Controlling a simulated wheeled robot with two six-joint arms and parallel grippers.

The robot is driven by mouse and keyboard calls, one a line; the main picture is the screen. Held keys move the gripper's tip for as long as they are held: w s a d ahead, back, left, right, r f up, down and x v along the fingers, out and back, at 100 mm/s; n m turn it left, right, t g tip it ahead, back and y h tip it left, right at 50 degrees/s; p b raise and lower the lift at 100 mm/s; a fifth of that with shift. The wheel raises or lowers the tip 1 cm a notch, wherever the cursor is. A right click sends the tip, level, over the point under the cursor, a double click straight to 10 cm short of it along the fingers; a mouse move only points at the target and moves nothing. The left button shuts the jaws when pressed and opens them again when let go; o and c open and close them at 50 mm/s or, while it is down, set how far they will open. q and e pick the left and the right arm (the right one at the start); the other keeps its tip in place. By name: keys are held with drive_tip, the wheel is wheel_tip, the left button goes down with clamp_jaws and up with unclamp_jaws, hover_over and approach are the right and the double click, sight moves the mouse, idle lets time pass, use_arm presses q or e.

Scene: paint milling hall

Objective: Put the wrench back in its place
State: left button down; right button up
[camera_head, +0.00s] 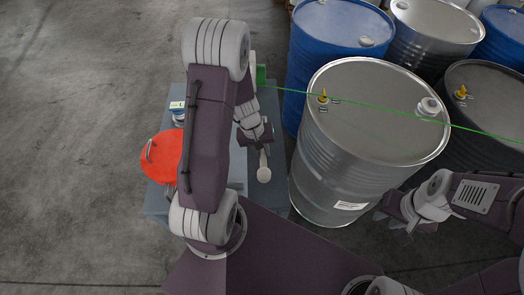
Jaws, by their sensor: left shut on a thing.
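My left gripper (258,137) is over the right part of a blue-grey table and is shut on a thin pale grey tool (264,166), which looks like the wrench. The tool points toward the bottom of the picture, and its rounded end shows below the fingers. Its other end is hidden by the gripper and arm. My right gripper (392,216) is at the right, in front of a steel drum, and holds nothing that I can see; its fingers are too unclear to tell open from shut. I cannot make out the wrench's place.
The table (158,203) is largely covered by my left arm. A red round lid (158,160) with a handle and a small blue container (179,117) are on its left side. A steel drum (370,110) stands close to the right, with blue drums (340,25) behind. Floor is clear at left.

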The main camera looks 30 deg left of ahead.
use_arm(q)
drive_tip(key=shift+f, duration=0.1)
idle(0.3)
drive_tip(key=shift+f+b, duration=0.55)
drive_tip(key=shift+b, duration=0.1)
drive_tip(key=shift+s, duration=0.1)
drive_tip(key=shift+f, duration=0.15)
drive_tip(key=shift+f+b, duration=0.1)
drive_tip(key=shift+b, duration=0.2)
idle(0.3)
